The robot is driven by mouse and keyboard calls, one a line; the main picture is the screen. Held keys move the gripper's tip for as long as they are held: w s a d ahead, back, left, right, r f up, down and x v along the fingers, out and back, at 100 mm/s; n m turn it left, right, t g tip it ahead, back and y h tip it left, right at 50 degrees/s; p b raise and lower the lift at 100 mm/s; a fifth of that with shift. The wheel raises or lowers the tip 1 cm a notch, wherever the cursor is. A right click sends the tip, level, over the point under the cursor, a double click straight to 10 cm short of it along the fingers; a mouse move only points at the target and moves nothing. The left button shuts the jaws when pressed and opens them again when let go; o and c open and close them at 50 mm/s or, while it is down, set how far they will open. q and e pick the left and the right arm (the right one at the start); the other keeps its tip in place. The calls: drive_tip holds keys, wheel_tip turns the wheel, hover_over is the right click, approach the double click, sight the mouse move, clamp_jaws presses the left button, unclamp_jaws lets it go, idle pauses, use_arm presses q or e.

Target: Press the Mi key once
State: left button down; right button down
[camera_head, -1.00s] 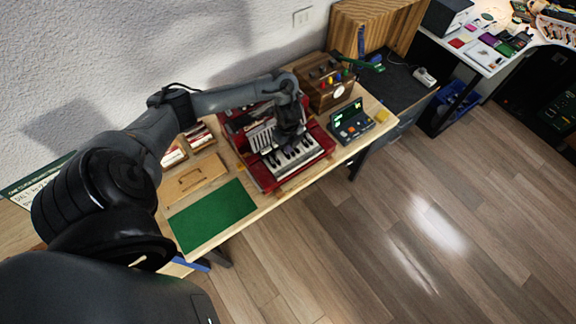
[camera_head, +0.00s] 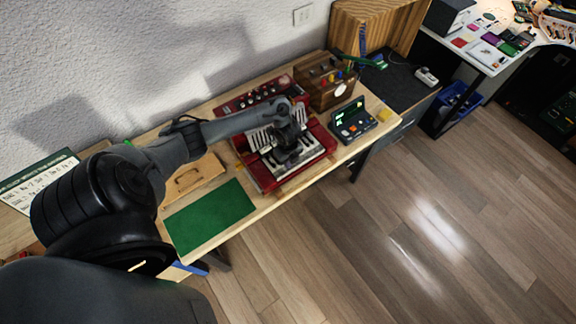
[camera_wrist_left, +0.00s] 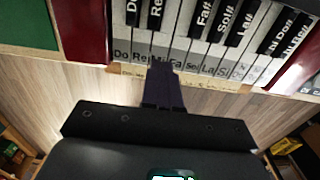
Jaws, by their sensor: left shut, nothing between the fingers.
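The red toy piano (camera_head: 262,177) stands on the wooden workbench. Its white keys carry note names in the left wrist view, with the Mi key (camera_wrist_left: 159,49) between the Re key (camera_wrist_left: 138,50) and the Fa key (camera_wrist_left: 177,58). My left gripper (camera_head: 289,158) is over the keyboard. In the left wrist view the closed fingers (camera_wrist_left: 163,72) overlap the front of the Mi key and hide part of its label. I cannot tell whether the tips touch the key or whether it is pressed. My right gripper is not in view.
Black keys such as Re# (camera_wrist_left: 157,12) stand near the fingers. A green mat (camera_head: 210,217) and a wooden box lid (camera_head: 190,178) lie left of the piano. A wooden box with knobs (camera_head: 326,84) and a small device with a screen (camera_head: 353,120) stand to the right.

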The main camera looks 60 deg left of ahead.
use_arm(q)
drive_tip(key=shift+f, duration=1.15)
drive_tip(key=shift+f, duration=0.35)
drive_tip(key=shift+r, duration=0.1)
drive_tip(key=shift+r+p, duration=0.65)
drive_tip(key=shift+r, duration=0.1)
